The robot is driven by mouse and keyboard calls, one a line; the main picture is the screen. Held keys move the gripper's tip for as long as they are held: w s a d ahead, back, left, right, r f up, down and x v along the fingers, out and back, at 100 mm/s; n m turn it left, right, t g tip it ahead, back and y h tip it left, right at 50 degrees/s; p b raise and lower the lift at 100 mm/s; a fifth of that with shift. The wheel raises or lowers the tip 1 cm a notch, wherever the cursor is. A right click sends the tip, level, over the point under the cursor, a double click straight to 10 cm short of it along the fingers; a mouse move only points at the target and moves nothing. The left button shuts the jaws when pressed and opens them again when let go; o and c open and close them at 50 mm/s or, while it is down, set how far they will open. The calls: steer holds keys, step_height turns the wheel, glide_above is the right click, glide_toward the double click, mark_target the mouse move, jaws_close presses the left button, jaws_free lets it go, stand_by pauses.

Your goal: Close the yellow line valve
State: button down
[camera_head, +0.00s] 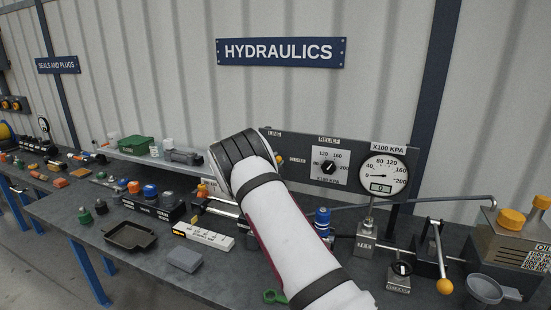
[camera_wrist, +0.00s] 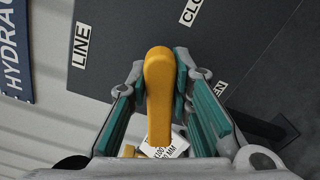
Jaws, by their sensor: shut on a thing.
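The yellow valve handle (camera_wrist: 159,95) shows in the wrist view as a long rounded lever. It lies between the teal-padded fingers of my gripper (camera_wrist: 159,66), which is shut on it. The handle's rounded end reaches up between the fingertips, and a white tag marked in MM sits at its lower end. The dark panel (camera_wrist: 115,75) behind carries a LINE label (camera_wrist: 81,45) and partly hidden labels reading CLO and EN. In the head view my arm covers my gripper and most of the valve area, so the valve body is hidden there.
In the head view, the pressure gauge (camera_head: 384,174) and relief dial (camera_head: 329,167) are right of my arm. A pump lever with a yellow knob (camera_head: 444,286) and an oil tank (camera_head: 510,250) stand further right.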

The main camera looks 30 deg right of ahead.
steer(key=shift+s+f+m+p, duration=0.15)
steer(key=shift+m+p, duration=0.15)
steer(key=shift+m, duration=0.45)
steer(key=shift+w+f+m+p, duration=0.15)
steer(key=shift+m+p, duration=0.15)
steer(key=shift+m, duration=0.4)
steer(key=shift+s+f+m+p, duration=0.15)
steer(key=shift+m+p, duration=0.15)
steer(key=shift+m, duration=0.45)
steer(key=c, duration=1.4)
jaws_free()
steer(key=shift+c, duration=0.2)
steer(key=shift+a, duration=0.1)
steer(key=v, duration=1.1)
steer(key=shift+s+a, duration=0.25)
